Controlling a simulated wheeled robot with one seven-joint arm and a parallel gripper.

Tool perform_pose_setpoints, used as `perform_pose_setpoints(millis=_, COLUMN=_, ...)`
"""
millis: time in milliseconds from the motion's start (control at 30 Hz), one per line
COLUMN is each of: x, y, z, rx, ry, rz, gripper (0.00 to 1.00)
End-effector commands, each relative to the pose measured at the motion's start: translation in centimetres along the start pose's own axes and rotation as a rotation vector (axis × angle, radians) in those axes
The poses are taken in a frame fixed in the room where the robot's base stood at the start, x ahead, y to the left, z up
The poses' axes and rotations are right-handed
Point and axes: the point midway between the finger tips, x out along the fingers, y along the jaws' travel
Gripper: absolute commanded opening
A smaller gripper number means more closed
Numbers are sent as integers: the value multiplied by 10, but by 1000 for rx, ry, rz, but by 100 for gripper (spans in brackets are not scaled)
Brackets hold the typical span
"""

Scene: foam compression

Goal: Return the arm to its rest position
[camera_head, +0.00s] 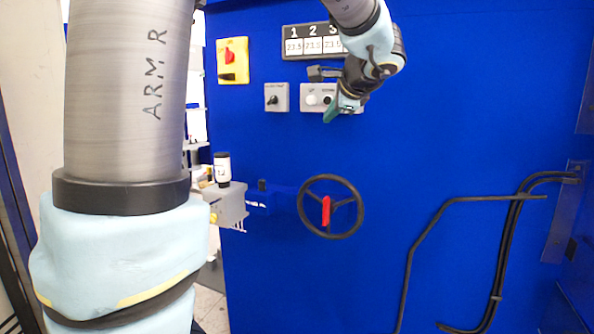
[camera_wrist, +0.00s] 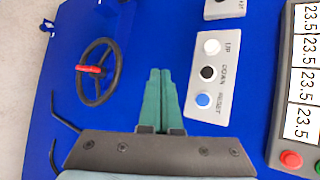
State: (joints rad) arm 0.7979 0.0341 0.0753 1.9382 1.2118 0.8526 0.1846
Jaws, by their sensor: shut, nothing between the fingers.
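My gripper (camera_head: 331,113) is at the upper middle of the head view, in front of the blue machine panel (camera_head: 420,140). In the wrist view its two green fingers (camera_wrist: 158,88) lie together, shut and empty. Beside them in that view is a grey button box (camera_wrist: 207,75) with white, black and blue buttons labelled UP, DOWN and RESET. My arm partly hides this box (camera_head: 310,97) in the head view. I cannot tell exactly how far the fingertips are from the panel.
A black handwheel (camera_head: 348,181) with a red handle is below my gripper. A display (camera_head: 300,42) reads 23.5. A yellow box with a red switch (camera_head: 229,60) is at upper left. Dark pipes (camera_head: 412,255) run at lower right. A black-capped container (camera_head: 222,170) stands on a grey bracket.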

Motion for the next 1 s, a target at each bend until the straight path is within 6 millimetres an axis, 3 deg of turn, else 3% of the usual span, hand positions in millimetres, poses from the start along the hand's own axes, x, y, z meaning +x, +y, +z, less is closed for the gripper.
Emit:
perform_pose_setpoints(millis=100, x=28, y=62, z=30, rx=-130, ry=-25, rz=186, gripper=0)
perform_pose_setpoints(millis=233, x=47, y=150, z=65, rx=-373, ry=-73, rz=434, gripper=0)
perform_pose_setpoints(millis=400, x=41, y=261, z=105, rx=-823, ry=-198, rz=728, gripper=0)
perform_pose_setpoints(millis=500, x=30, y=306, z=118, rx=-1076, ry=-285, rz=832, gripper=0)
perform_pose_setpoints(millis=600, x=21, y=334, z=126, rx=-1270, ry=-360, rz=886, gripper=0)
perform_pose_setpoints(millis=700, x=15, y=349, z=130, rx=-1385, ry=-407, rz=910, gripper=0)
perform_pose_setpoints(millis=1000, x=13, y=354, z=131, rx=-1426, ry=-424, rz=917, gripper=0)
